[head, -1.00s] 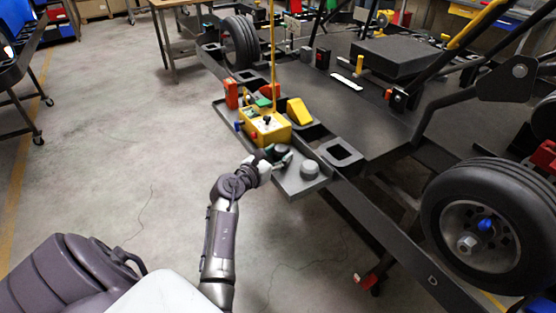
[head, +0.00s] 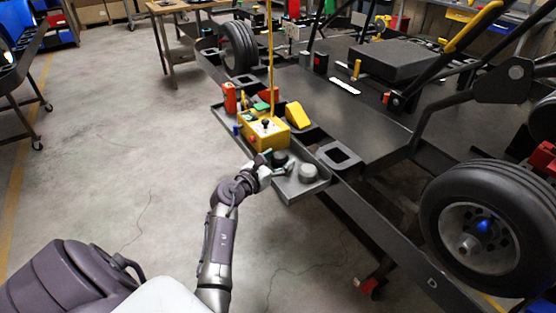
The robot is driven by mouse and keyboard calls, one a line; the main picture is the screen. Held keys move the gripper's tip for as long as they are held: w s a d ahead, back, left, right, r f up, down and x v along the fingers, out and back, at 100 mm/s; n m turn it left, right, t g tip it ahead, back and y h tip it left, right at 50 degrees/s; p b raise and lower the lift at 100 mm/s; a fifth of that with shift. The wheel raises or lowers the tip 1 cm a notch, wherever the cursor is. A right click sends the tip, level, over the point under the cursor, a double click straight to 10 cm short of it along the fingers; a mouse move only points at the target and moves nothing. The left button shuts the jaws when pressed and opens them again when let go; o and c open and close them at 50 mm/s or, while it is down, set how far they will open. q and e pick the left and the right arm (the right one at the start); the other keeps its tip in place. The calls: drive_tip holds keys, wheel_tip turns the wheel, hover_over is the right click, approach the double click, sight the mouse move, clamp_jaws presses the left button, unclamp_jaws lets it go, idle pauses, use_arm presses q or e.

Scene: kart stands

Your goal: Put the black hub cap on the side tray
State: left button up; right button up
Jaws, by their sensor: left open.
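The side tray (head: 292,192) is a grey shelf along the near side of the kart stand. A black round cap (head: 280,157), which looks like the black hub cap, is on the tray beside the yellow control box. A grey hub cap (head: 308,172) sits on the tray's near end, to its right. My left gripper (head: 276,166) is open at the tray, right at the black cap, and partly hides it. I cannot tell whether the fingers touch it. My right gripper is not in view.
A yellow control box (head: 264,133) with a tall yellow pole stands on the tray behind my gripper. A yellow wedge (head: 298,115) and a red object (head: 230,98) are farther back. The kart's wheel (head: 483,232) is at the right. The floor on the left is clear.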

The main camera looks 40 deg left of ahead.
use_arm(q)
drive_tip(key=shift+s+a+f, duration=0.15)
drive_tip(key=shift+f, duration=0.3)
drive_tip(key=shift+r, duration=0.2)
drive_tip(key=shift+r+p, duration=0.55)
drive_tip(key=shift+r, duration=0.05)
drive_tip(key=s+r, duration=0.1)
drive_tip(key=s, duration=1)
drive_tip(key=shift+s+r+b, duration=0.25)
drive_tip(key=shift+s+b, duration=0.15)
drive_tip(key=shift+r, duration=0.1)
